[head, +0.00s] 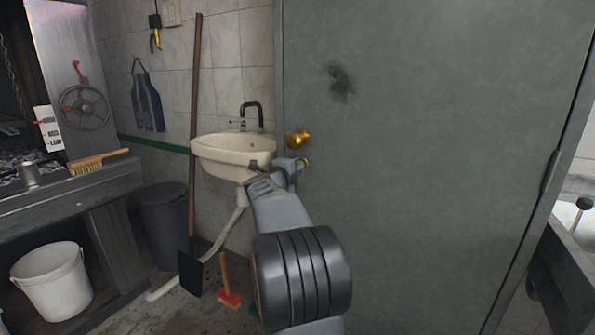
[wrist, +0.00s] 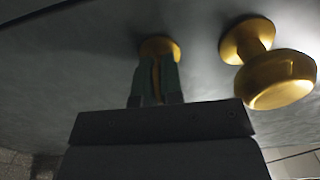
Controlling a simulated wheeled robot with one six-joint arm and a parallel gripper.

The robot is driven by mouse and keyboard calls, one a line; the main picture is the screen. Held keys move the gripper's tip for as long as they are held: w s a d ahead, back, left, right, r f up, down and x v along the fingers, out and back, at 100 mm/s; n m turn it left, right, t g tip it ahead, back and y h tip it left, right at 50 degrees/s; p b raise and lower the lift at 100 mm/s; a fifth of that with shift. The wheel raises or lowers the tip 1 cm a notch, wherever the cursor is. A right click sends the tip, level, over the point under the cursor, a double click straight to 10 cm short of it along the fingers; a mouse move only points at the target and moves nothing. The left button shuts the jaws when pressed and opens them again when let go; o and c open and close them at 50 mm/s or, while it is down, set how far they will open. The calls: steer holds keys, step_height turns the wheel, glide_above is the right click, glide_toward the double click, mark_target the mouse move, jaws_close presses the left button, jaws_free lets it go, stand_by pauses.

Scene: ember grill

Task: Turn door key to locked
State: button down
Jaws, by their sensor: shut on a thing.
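The grey-green door (head: 420,150) fills the right half of the head view. A round brass knob (head: 297,139) sits near its left edge; it also shows large at the right in the wrist view (wrist: 277,78). Below the knob in the head view is the small brass key (head: 304,163), mostly hidden by my gripper (head: 297,166). In the wrist view, the brass key plate (wrist: 160,46) is on the door, and my gripper's (wrist: 155,82) two fingers are shut on the key's thin upright bow (wrist: 156,90). I cannot tell which way the key's lock is set.
A washbasin (head: 233,152) with a dark tap is just left of the door edge. A long-handled shovel (head: 193,150) leans there. A white bucket (head: 51,282), a dark bin (head: 163,220) and a grill counter with a brush (head: 98,162) stand further left.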

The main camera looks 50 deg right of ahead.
stand_by(0.4)
steer(key=c, duration=1.3)
jaws_free()
steer(key=shift+a, duration=0.15)
steer(key=p+v, duration=0.1)
steer(key=v, duration=1.2)
steer(key=shift+a+p, duration=0.3)
steer(key=shift+p, duration=0.05)
